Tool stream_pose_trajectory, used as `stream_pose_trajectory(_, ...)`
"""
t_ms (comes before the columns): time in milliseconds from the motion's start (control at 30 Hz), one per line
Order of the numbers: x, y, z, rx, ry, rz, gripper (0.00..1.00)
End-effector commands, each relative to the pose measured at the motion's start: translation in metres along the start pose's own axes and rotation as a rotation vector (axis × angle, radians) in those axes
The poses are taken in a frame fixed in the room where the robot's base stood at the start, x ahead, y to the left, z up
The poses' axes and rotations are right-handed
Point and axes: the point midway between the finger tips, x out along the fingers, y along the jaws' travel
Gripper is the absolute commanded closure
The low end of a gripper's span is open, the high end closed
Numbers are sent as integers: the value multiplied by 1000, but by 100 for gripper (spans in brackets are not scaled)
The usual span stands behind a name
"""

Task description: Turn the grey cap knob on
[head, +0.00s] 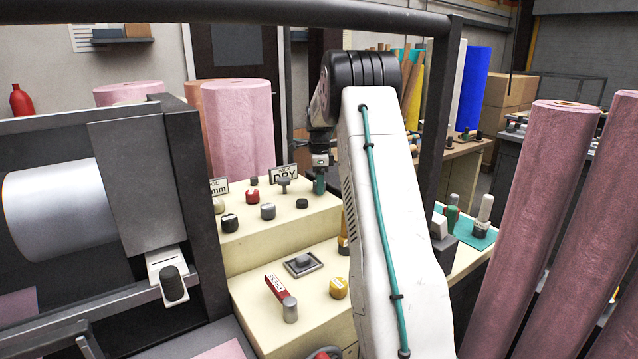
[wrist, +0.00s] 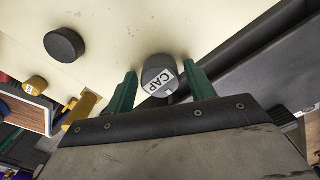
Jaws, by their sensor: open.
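The grey cap knob (wrist: 158,76) is a short round knob with a white label reading CAP, on the cream panel (wrist: 110,30) in the wrist view. My gripper (wrist: 160,88) is open, with one green finger to the left of the knob and one to the right. Small gaps seem to show beside the knob, but I cannot tell whether either finger touches it. In the head view my gripper (head: 320,186) is at the back right of the cream console (head: 240,258). I cannot make out the cap knob there; my gripper or arm may hide it.
A plain black knob (wrist: 63,45) stands to the left in the wrist view. In the head view, several knobs, a red lever (head: 276,287) and a yellow knob (head: 338,288) cover the console. A dark frame post (head: 443,120) rises right of my arm.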

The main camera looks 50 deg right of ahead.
Motion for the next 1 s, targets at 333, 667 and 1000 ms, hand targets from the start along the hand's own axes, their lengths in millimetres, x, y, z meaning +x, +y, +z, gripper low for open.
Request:
stream_pose_trajectory(333,-29,0,0,0,0,-4,46)
stream_pose_trajectory(667,-45,0,0,-1,0,-2,46)
stream_pose_trajectory(1000,-45,0,0,-1,0,-2,46)
